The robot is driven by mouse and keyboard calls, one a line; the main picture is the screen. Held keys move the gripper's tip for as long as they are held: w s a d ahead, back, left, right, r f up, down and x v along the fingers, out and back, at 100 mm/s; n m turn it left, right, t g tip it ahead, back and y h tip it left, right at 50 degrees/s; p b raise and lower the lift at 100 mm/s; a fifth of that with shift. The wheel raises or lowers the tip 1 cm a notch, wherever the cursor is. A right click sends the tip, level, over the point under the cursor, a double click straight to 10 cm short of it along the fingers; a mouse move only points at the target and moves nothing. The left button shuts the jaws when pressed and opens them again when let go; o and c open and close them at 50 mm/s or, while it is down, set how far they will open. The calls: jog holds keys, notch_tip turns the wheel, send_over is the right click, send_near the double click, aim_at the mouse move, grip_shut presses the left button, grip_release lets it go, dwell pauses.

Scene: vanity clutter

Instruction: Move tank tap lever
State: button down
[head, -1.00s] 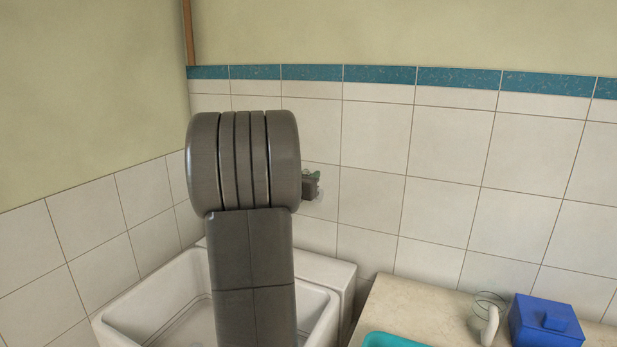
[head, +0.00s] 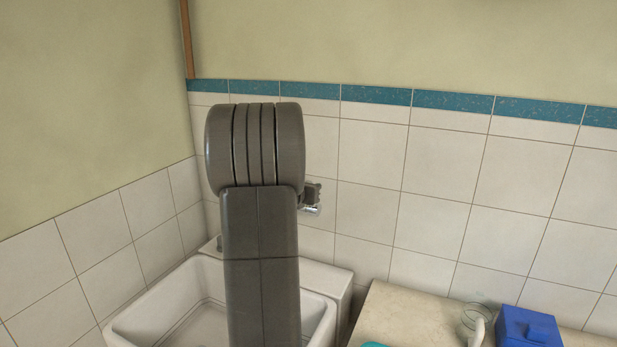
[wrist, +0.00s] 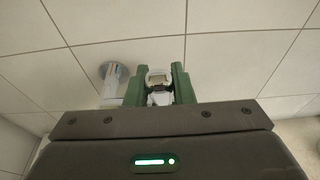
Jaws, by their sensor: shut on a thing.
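In the wrist view, the two green fingers of my gripper (wrist: 159,74) are closed on the tap lever (wrist: 159,97), a pale and metallic piece between them. A round metal wall flange (wrist: 113,72) of the tap shows just left of the fingers, against the tiles. In the head view, my arm hides most of the tap; a small chrome part of the tap (head: 311,210) shows right of the arm, below a dark part of my gripper. The fingers are hidden there.
A white sink (head: 345,287) stands below, partly behind my arm. At the lower right, a beige counter (head: 405,312) holds a clear glass mug (head: 474,320) and a blue box (head: 527,327). The tiled wall (head: 430,220) right of the tap is bare.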

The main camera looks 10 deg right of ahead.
jog(key=shift+w+d+r+g+y+p, duration=0.25)
jog(key=shift+w+d+g+y+p, duration=0.25)
jog(key=shift+g+p, duration=0.3)
jog(key=shift+w+d+g+y, duration=0.25)
jog(key=shift+w+g+y, duration=0.05)
jog(key=shift+w+g, duration=0.15)
jog(key=shift+w+d+g+y, duration=0.2)
jog(key=shift+w+g+y, duration=0.1)
jog(key=shift+w+g, duration=0.15)
jog(key=shift+w, duration=0.1)
jog(key=c, duration=1.2)
grip_release()
jog(key=shift+c, duration=0.2)
jog(key=b+v, duration=0.2)
jog(key=v, duration=1.1)
jog(key=shift+r, duration=0.45)
jog(key=shift+f, duration=0.1)
